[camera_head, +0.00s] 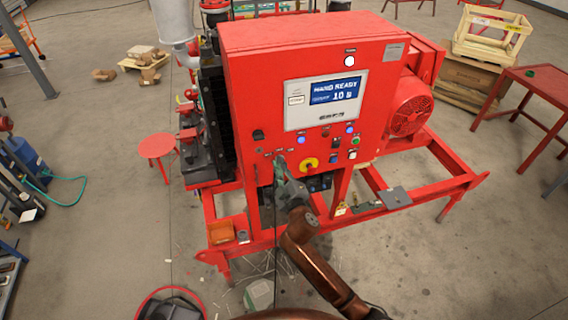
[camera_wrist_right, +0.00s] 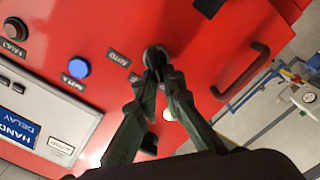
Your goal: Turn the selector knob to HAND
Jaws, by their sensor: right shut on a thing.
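The red control cabinet (camera_head: 250,75) stands in the middle of the head view. The dark round selector knob (camera_wrist_right: 154,54) is on the red panel in the wrist view, beside an "AUTO" label. My right gripper (camera_wrist_right: 160,72) is shut on the knob, with its fingertips covering part of it. The knob's pointer direction is hidden. In the head view my right gripper (camera_head: 280,165) reaches the lower left of the panel and hides the knob. My left gripper is not in view.
A yellow and red mushroom button (camera_head: 309,163) sits just right of my right gripper. Blue lamps and small buttons lie above and right of it. A dark handle (camera_wrist_right: 243,72) sticks out near the knob in the wrist view. The red skid frame (camera_head: 375,210) extends below.

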